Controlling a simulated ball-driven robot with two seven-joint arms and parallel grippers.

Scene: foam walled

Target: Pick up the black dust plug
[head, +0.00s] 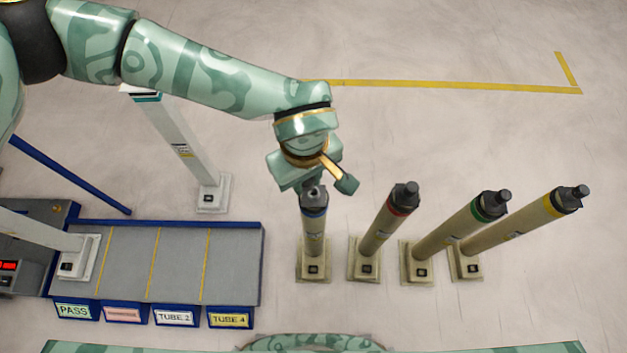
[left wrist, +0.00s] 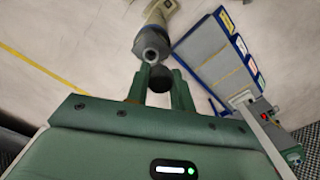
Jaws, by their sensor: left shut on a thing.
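My left gripper (head: 316,187) is over the top of the blue-banded tube (head: 314,232), which stands on a beige foot. In the left wrist view my left gripper (left wrist: 158,88) is shut on the black dust plug (left wrist: 161,78), a dark round piece between its fingers. I cannot tell whether the plug and the tube end touch. In the head view the plug is not clearly separable from the gripper. My right gripper is not in view.
Tubes with red (head: 383,223), green (head: 455,230) and yellow (head: 515,225) bands stand close by on the right, dark-topped. A grey, blue-edged rack (head: 180,262) with labelled slots is on the left. A white post (head: 180,145) stands behind it. The far right floor is clear.

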